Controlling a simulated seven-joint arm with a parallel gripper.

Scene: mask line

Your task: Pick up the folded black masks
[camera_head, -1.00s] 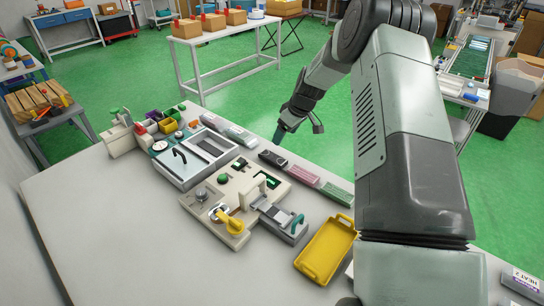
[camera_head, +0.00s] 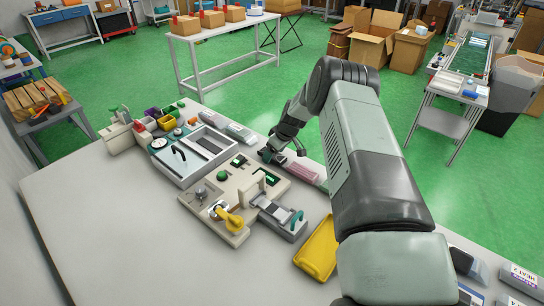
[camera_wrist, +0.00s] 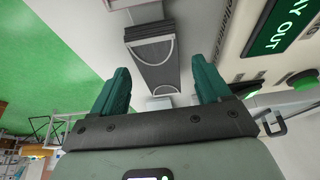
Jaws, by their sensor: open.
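The folded black masks (camera_wrist: 155,66) are a dark stack with a pale ear loop on top, in the upper middle of the wrist view. My gripper (camera_wrist: 160,76) is open, with one green finger on each side of the stack in that view and nothing held. The gap from fingers to stack is hard to judge. In the head view my gripper (camera_head: 271,157) is over the far edge of the bench, left of a pink stack (camera_head: 301,171), and hides the black masks.
In the head view, a machine with a black handle (camera_head: 180,152) is to the left and a yellow tray (camera_head: 317,250) lies nearer. The bench's near left is clear.

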